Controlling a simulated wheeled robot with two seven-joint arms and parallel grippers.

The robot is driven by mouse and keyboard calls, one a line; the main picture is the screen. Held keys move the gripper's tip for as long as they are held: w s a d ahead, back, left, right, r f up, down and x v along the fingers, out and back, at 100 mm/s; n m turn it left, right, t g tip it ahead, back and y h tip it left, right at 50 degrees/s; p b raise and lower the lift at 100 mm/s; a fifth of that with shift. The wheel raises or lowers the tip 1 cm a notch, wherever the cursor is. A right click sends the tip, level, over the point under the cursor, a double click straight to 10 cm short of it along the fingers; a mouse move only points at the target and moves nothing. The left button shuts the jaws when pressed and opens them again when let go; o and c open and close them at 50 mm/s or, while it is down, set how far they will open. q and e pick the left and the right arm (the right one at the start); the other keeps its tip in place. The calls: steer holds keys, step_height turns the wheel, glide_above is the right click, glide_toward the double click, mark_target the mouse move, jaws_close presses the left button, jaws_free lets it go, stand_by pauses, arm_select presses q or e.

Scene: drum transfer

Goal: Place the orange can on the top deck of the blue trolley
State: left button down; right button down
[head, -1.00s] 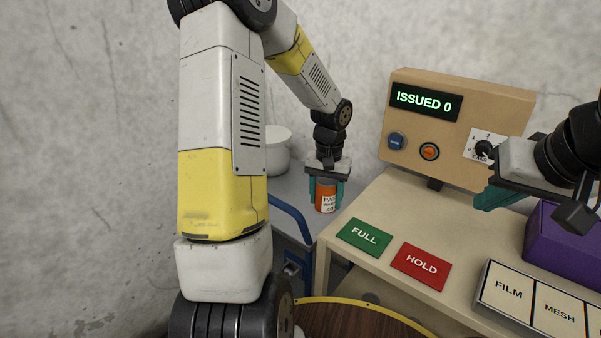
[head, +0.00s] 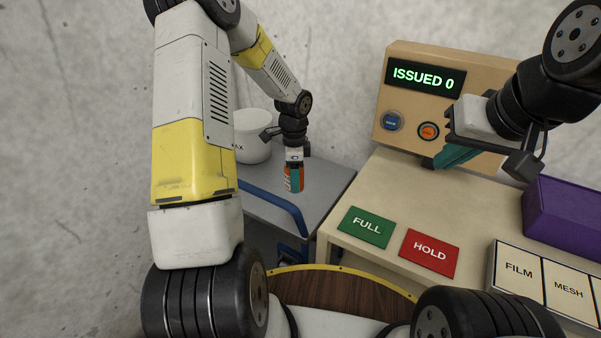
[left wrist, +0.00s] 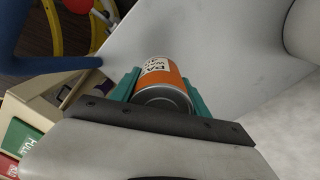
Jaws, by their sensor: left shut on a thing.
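The orange can (head: 301,178) with a white label is held in my left gripper (head: 294,176), over the grey top deck of the blue trolley (head: 327,181). In the left wrist view the can (left wrist: 172,76) sits between the two teal fingers of my left gripper (left wrist: 163,92), which are shut on it. The deck (left wrist: 225,45) fills the background there. I cannot tell whether the can's base touches the deck. My right gripper (head: 452,155) hangs above the beige bench at the right; its teal fingers show partly, and its opening is unclear.
A white tub (head: 250,137) stands on the deck behind my left arm. The trolley's blue handle (head: 270,202) runs along its near side. The beige bench (head: 385,190) holds green FULL and red HOLD plates, a counter box (head: 395,75) reading ISSUED 0 and a purple box (head: 565,222).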

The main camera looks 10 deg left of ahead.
arm_select(q)
steer(key=shift+f, duration=3.2)
steer(key=shift+f, duration=0.1)
steer(key=c, duration=0.6)
jaws_free()
steer(key=shift+o, duration=0.2)
step_height(320, 180, up, 12)
steer(key=shift+r, duration=0.25)
steer(key=s+d+r+n+t+h, duration=0.2)
steer(key=s+r+n+t, duration=0.4)
steer(key=s+r+n, duration=0.8)
steer(key=s+r, duration=0.8)
steer(key=s, duration=0.2)
steer(key=shift+s+d+r+n, duration=0.15)
steer(key=shift+s+r+n, duration=0.05)
steer(key=shift+r+n, duration=0.15)
